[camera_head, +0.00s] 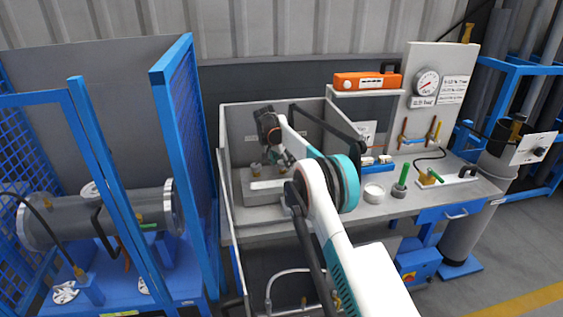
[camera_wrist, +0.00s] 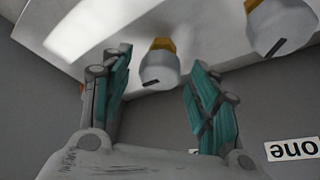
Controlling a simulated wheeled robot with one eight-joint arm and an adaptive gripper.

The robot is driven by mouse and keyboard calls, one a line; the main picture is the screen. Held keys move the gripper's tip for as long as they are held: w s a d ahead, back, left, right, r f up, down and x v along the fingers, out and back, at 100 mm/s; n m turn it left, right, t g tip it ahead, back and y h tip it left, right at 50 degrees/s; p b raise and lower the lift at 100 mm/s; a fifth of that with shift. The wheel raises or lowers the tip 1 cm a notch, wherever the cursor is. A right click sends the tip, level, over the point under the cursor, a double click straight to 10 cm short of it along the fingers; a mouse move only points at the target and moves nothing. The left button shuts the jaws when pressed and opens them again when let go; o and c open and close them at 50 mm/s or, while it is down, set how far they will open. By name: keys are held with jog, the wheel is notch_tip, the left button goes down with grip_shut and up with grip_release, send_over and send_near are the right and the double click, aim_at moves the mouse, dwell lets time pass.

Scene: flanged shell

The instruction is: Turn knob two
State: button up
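Two pale grey knobs with brass collars and dark pointer marks stand on a light panel in the wrist view. One knob (camera_wrist: 160,70) is between my gripper's fingers (camera_wrist: 158,95), with gaps on both sides. The other knob (camera_wrist: 280,28) is to the right, outside the fingers. A label reading "one" (camera_wrist: 292,149), upside down, is below that right knob; no label shows for the knob between the fingers. My gripper is open, with teal pads. In the head view it is over the grey box (camera_head: 262,187) in the booth, and the knobs are small there.
The booth's side wall (camera_head: 229,190) stands close left of the box, with a blue frame (camera_head: 180,150) beyond it. An orange device (camera_head: 366,81) sits on a shelf above.

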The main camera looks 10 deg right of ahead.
jog(key=shift+r, duration=0.1)
jog(key=v, duration=1.1)
jog(key=shift+s+r, duration=0.2)
jog(key=shift+r, duration=0.15)
jog(key=shift+a, duration=0.1)
